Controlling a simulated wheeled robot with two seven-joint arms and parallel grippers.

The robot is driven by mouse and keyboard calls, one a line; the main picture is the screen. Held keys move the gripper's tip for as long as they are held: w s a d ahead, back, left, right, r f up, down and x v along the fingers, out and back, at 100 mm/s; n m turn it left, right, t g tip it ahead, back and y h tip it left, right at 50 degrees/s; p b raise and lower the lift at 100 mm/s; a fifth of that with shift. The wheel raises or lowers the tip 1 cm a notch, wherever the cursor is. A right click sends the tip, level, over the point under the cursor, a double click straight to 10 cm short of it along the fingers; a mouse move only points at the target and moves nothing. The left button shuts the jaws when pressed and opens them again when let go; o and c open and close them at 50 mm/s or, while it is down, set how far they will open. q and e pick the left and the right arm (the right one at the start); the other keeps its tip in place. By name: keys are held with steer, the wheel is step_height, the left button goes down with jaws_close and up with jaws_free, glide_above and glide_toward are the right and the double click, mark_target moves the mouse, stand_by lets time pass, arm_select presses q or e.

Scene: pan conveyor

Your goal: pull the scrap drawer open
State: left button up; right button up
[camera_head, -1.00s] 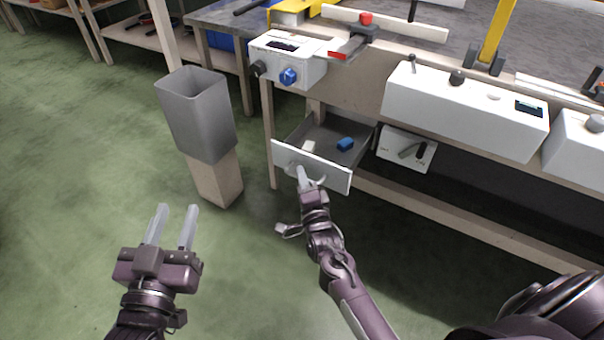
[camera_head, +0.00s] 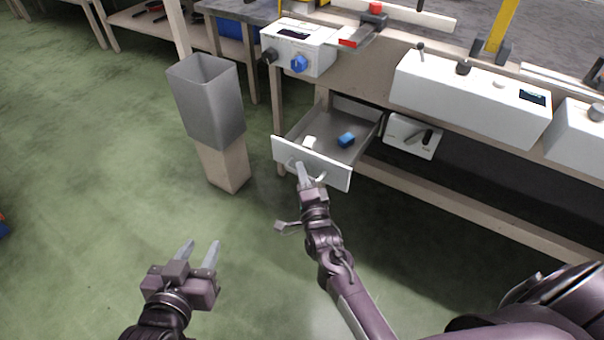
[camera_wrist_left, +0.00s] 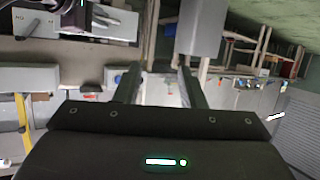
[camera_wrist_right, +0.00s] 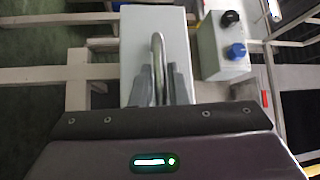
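The scrap drawer (camera_head: 330,174) stands pulled out under the bench, with a white front and a grey tray. A blue block (camera_head: 346,139) and a small white piece (camera_head: 309,142) lie inside it. My right gripper (camera_head: 302,168) is at the drawer's front handle. In the right wrist view its fingers (camera_wrist_right: 161,85) sit close on either side of the curved metal handle (camera_wrist_right: 158,50), shut on it. My left gripper (camera_head: 199,252) is open and empty, over the floor at the lower left. Its spread fingers also show in the left wrist view (camera_wrist_left: 158,88).
A grey bin (camera_head: 208,100) on a wooden block stands left of the drawer. A control box (camera_head: 300,48) with a blue knob is above the drawer. A white switch box (camera_head: 412,137) hangs to its right. The green floor in front is clear.

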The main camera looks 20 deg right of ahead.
steer(key=o, duration=0.3)
